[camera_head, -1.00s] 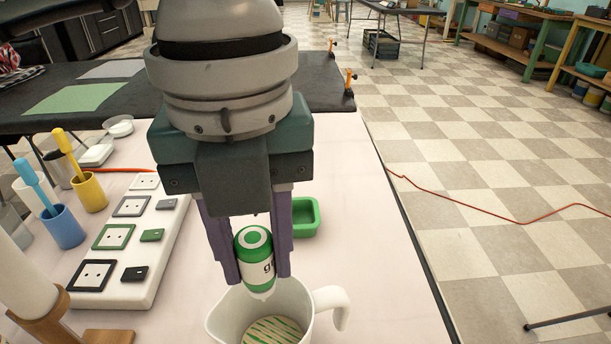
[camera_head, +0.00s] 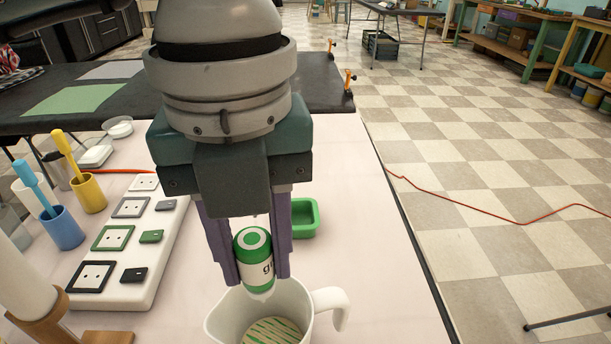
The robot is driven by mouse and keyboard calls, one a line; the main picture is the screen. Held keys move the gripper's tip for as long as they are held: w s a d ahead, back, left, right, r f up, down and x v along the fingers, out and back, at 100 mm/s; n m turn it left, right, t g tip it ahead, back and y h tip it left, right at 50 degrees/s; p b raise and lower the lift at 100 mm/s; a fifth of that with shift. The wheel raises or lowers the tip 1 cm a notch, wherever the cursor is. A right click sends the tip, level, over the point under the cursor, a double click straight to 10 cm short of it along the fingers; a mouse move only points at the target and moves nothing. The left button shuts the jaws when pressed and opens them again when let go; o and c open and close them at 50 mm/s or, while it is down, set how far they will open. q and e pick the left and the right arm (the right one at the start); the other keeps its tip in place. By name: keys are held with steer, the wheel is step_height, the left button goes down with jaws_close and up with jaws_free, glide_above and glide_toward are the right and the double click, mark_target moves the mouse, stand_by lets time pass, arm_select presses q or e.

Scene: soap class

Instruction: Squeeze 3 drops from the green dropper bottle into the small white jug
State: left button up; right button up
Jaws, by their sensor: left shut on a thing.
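My left gripper (camera_head: 252,262) points down with its purple fingers shut on the green dropper bottle (camera_head: 258,272). The bottle has a green end facing up towards the camera and a white label with dark letters. It is turned over, with its pale tip pointing down over the mouth of the small white jug (camera_head: 330,306). The jug stands on the table with its handle to the right. A striped green and cream patch shows inside at its bottom. I see no drop falling. My right gripper is not in view.
A green tray (camera_head: 305,218) sits behind the bottle to the right. A white board with square frames and small blocks (camera_head: 150,240) lies to the left. Blue (camera_head: 62,230) and yellow (camera_head: 90,194) cups holding tools stand further left. The table is clear right of the jug.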

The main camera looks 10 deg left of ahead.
mark_target(252, 239)
arm_select(q)
steer(key=shift+r, duration=0.1)
steer(key=shift+r+p, duration=1.2)
steer(key=shift+r, duration=0.25)
